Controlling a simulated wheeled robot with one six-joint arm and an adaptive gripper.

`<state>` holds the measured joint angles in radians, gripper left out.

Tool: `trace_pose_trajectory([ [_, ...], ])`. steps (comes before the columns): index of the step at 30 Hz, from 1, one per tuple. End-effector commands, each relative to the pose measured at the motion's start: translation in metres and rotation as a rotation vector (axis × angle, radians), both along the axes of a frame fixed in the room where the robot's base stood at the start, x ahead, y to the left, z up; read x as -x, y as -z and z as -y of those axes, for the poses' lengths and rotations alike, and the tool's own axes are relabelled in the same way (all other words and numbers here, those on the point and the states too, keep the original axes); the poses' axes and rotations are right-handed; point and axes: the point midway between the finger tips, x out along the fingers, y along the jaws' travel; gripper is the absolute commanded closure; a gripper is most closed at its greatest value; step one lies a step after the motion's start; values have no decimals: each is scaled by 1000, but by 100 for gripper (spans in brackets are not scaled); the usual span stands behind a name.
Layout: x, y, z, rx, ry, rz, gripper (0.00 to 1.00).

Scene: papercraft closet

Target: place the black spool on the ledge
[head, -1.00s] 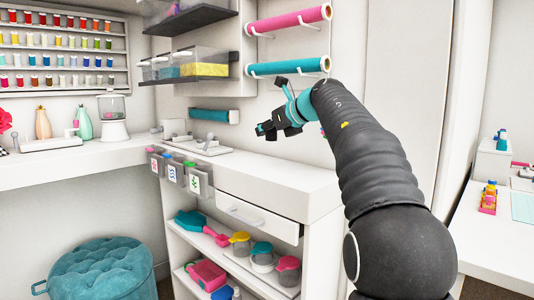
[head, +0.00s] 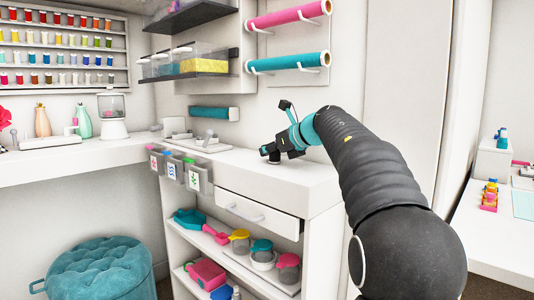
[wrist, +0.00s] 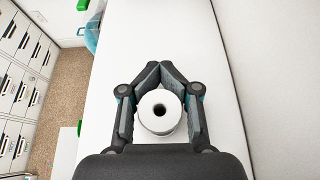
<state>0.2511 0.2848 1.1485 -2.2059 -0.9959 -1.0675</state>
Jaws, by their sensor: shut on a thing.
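My gripper (head: 270,150) is low over the white cabinet top (head: 303,172) in the head view. In the wrist view my gripper (wrist: 160,72) has its fingers closed around a spool (wrist: 147,112). The spool's round end faces the camera and looks white with a dark centre hole; its wound side is mostly hidden by the fingers. In the head view a small dark shape shows under the fingertips, at or just above the white surface. I cannot tell whether it touches. The task's ledge seems to be this white top.
A sewing machine-like white device (head: 205,143) stands on the top to the left. Small bins (head: 193,176) hang on the cabinet's front edge. A drawer (head: 258,213) sits slightly open below. Rolls (head: 288,63) hang on the wall behind.

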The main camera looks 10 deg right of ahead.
Motion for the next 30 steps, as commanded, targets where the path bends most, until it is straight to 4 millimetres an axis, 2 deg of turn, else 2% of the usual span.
trace_pose_trajectory([
  [6, 0, 2, -1, 0, -1, 0, 97],
  [7, 0, 2, -1, 0, -1, 0, 76],
  [11, 0, 2, -1, 0, -1, 0, 43],
  [23, 2, -3, 1, 0, 0, 1, 43],
  [30, 30, -19, 20, 1, 2, 3, 43],
])
